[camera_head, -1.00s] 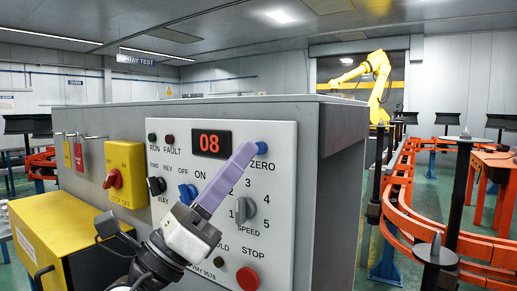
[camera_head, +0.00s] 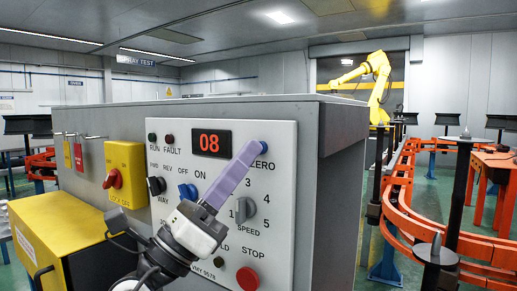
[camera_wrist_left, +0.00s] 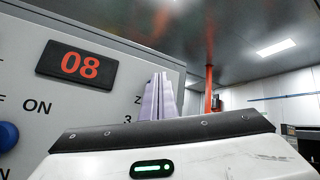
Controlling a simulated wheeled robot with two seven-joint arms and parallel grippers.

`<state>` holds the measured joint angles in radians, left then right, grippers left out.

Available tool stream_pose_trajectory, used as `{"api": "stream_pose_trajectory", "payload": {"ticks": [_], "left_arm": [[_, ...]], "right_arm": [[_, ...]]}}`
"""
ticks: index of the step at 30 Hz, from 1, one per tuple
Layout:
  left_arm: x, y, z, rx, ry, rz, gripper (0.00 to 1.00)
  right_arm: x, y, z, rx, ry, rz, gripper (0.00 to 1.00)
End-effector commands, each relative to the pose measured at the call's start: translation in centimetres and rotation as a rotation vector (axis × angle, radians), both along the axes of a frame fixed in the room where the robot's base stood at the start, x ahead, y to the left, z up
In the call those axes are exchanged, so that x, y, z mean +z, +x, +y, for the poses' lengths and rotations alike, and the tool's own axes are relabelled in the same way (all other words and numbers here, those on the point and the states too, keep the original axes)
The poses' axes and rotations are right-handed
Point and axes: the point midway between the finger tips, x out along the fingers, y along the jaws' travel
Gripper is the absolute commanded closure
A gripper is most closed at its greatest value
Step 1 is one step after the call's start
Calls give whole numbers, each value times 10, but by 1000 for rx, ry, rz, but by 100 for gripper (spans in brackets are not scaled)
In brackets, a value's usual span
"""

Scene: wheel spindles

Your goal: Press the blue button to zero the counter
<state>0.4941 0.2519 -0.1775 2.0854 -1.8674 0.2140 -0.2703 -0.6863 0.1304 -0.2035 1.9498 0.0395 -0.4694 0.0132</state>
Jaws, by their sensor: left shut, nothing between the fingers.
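The blue button (camera_head: 263,147) is beside the ZERO label at the upper right of the white control panel (camera_head: 283,200). The counter (camera_head: 211,143) reads 08 in red digits, and it also shows in the left wrist view (camera_wrist_left: 77,64). My left gripper (camera_head: 250,150) has its lavender fingers shut and empty. They slant up to the right, with their tips at the button's left edge and partly over it in the head view. I cannot tell whether they touch it. In the left wrist view the fingers (camera_wrist_left: 157,97) hide the button. My right gripper is not in view.
A blue selector knob (camera_head: 187,193), a grey speed knob (camera_head: 244,209) and a red STOP button (camera_head: 247,278) are on the same panel. A yellow lockoff switch (camera_head: 125,174) and a yellow box (camera_head: 70,240) are to the left. Orange rails (camera_head: 440,225) stand at right.

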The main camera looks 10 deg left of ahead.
Motion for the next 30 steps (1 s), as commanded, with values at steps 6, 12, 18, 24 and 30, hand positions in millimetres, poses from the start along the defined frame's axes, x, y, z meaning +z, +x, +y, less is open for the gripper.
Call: {"api": "stream_pose_trajectory", "payload": {"ticks": [6,12,18,24,30], "left_arm": [[0,2,-1,0,0,-1,100],[1,5,-2,0,0,-2,100],[1,5,-2,0,0,-2,100],[1,4,-1,1,0,-1,100],[1,-5,2,1,1,0,100]], "right_arm": [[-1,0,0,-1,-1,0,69],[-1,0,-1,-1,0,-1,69],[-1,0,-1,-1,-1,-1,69],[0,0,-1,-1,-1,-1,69],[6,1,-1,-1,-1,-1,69]]}}
